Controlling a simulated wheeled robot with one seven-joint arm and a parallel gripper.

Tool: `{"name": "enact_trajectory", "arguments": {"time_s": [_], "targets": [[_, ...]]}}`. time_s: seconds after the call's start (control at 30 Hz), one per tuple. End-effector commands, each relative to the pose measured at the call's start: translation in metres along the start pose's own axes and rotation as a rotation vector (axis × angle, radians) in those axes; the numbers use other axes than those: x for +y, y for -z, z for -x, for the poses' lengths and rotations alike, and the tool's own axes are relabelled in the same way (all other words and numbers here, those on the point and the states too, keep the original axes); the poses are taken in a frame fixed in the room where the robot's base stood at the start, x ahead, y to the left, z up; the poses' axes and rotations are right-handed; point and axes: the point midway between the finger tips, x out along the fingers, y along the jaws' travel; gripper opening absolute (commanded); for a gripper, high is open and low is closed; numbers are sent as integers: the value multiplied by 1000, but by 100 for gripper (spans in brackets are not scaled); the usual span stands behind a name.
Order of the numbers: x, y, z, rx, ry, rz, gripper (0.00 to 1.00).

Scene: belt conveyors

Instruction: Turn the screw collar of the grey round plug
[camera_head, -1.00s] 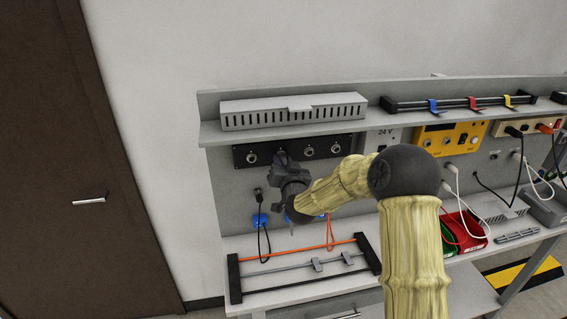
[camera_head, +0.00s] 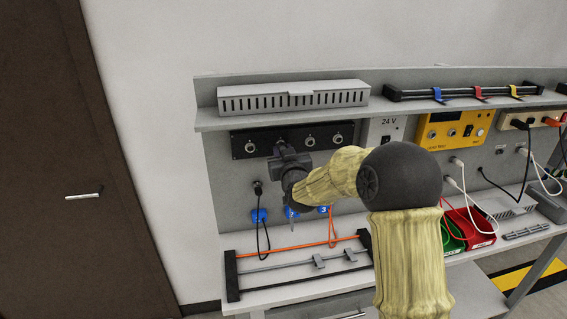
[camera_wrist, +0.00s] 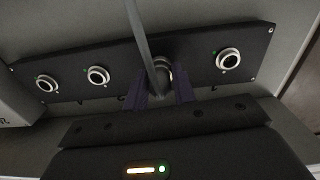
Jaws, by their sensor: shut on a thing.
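The grey round plug (camera_wrist: 166,72) sits at a socket of the black panel (camera_wrist: 125,60), seen in the wrist view. A grey cable (camera_wrist: 143,35) runs from it across the picture. My gripper (camera_wrist: 161,88) is shut on the plug, one dark finger on each side. In the head view my gripper (camera_head: 281,153) is up against the black panel (camera_head: 327,131), at the second socket position from the left. My gripper hides the plug there. The screw collar is mostly hidden between the fingers, and its turn angle cannot be told.
Free round sockets (camera_head: 250,147) flank the gripper on the panel. A shelf (camera_head: 385,106) with a slotted grey box (camera_head: 292,98) overhangs it. Below are blue numbered tags (camera_head: 259,216), a black hanging cable (camera_head: 264,240) and a rack with rods (camera_head: 300,266) on the bench.

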Motion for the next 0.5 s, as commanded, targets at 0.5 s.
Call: {"name": "enact_trajectory", "arguments": {"time_s": [0.5], "targets": [[0, -4, 0, 3, -5, 493, 3]]}}
